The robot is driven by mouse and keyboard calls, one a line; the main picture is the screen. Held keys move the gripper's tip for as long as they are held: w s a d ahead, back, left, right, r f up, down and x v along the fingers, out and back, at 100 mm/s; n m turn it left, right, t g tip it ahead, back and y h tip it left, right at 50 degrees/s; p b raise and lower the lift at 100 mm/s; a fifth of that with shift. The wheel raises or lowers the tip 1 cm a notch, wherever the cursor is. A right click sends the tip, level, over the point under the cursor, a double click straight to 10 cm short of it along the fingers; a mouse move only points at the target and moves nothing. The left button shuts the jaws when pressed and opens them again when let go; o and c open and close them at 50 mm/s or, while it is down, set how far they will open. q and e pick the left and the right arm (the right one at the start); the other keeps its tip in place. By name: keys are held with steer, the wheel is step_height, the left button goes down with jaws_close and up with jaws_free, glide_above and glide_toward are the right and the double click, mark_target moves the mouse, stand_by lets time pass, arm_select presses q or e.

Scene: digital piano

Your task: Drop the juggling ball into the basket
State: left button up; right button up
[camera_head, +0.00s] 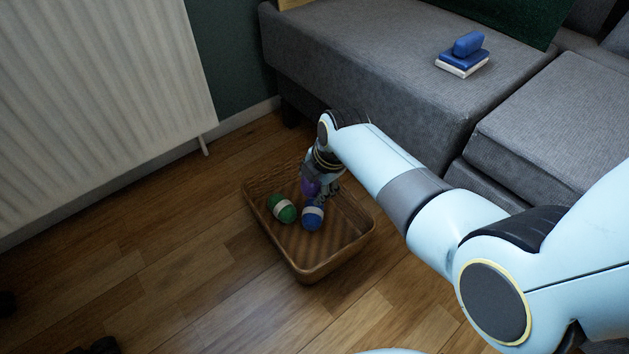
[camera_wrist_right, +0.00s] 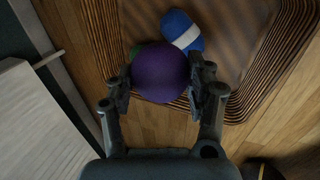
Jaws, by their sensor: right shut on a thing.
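A wicker basket (camera_head: 330,262) stands on the wooden floor in the head view; its ribbed wall also shows in the right wrist view (camera_wrist_right: 98,35). My right gripper (camera_head: 315,192) is over the basket, pointing down. It is shut on a purple ball (camera_wrist_right: 161,72), which sits between both fingers in the right wrist view. In the head view the purple ball (camera_head: 311,187) is partly hidden by the gripper. A green and white ball (camera_head: 282,208) and a blue and white ball (camera_head: 312,218) lie inside the basket. My left gripper is not in view.
A white radiator (camera_head: 95,105) is on the left wall. Wooden floor in front of the basket is clear.

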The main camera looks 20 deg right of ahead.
steer(key=o, duration=1.3)
steer(key=shift+r, duration=0.1)
steer(key=v, duration=1.1)
steer(key=shift+s+r, duration=0.15)
steer(key=shift+r, duration=0.25)
